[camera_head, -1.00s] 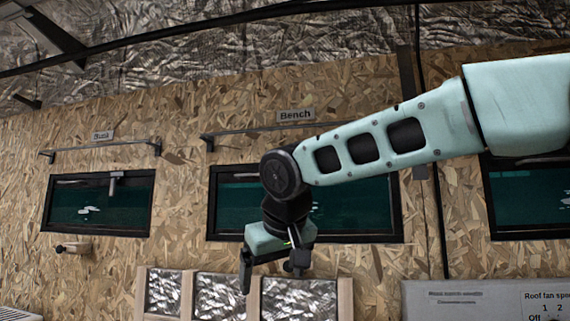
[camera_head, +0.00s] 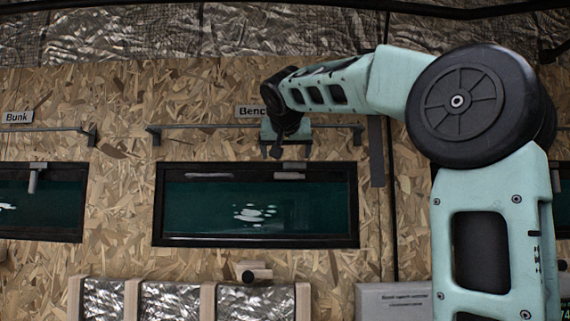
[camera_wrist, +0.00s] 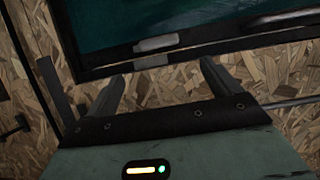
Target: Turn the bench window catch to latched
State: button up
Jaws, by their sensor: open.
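The bench window (camera_head: 180,240) is a dark-framed pane under the Bench label (camera_head: 248,111), partly hidden by my arm. Its catch (camera_head: 289,176) is a small grey piece at the top of the frame, right of centre. Its bar looks horizontal. In the wrist view the catch (camera_wrist: 155,43) lies just beyond the fingertips, roughly between them. My gripper (camera_head: 290,152) is above the window, pointing down, just above the catch. In the wrist view my gripper (camera_wrist: 162,72) has its two dark fingers apart with nothing between them. I cannot tell whether it touches the frame.
A thin rail (camera_head: 210,127) runs along the wall above the window, close to my gripper; it also shows in the wrist view (camera_wrist: 292,102). The bunk window (camera_head: 60,235) at left has its catch (camera_head: 34,178) hanging down. A small fitting (camera_head: 252,272) sits below the bench window.

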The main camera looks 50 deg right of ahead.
aim_at(287, 176)
jog(key=p+x, duration=0.4)
jog(key=x, duration=0.6)
jog(key=shift+p, duration=0.35)
jog(key=shift+s+f, duration=0.1)
jog(key=c, duration=1)
